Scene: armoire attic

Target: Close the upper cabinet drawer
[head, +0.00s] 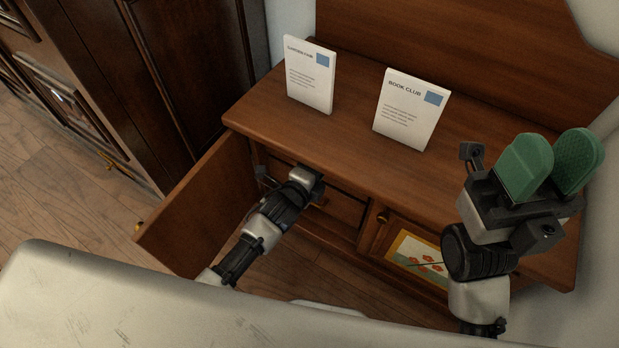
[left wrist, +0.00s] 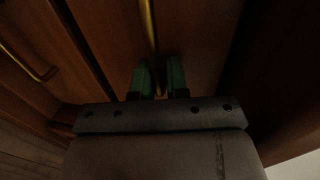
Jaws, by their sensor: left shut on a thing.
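The wooden cabinet (head: 270,110) stands ahead with its left door (head: 205,215) swung open. Inside that bay are drawer fronts, with the upper drawer (head: 343,204) partly hidden by my left arm. My left gripper (head: 318,180) is at this upper drawer front, its fingers hidden in the head view. In the left wrist view, its green fingers (left wrist: 159,80) are on either side of a brass handle (left wrist: 148,22), shut on it. How far the drawer stands out is hard to tell. My right gripper (head: 555,150) is raised at the right, open and empty, its fingers apart.
Two white cards, one (head: 311,75) at the left and one reading "Book Club" (head: 411,108), stand on the cabinet top. The right door (head: 414,254) with a flower picture looks shut. A dark armoire (head: 150,80) stands at the left. A second handle (left wrist: 30,62) shows in the wrist view.

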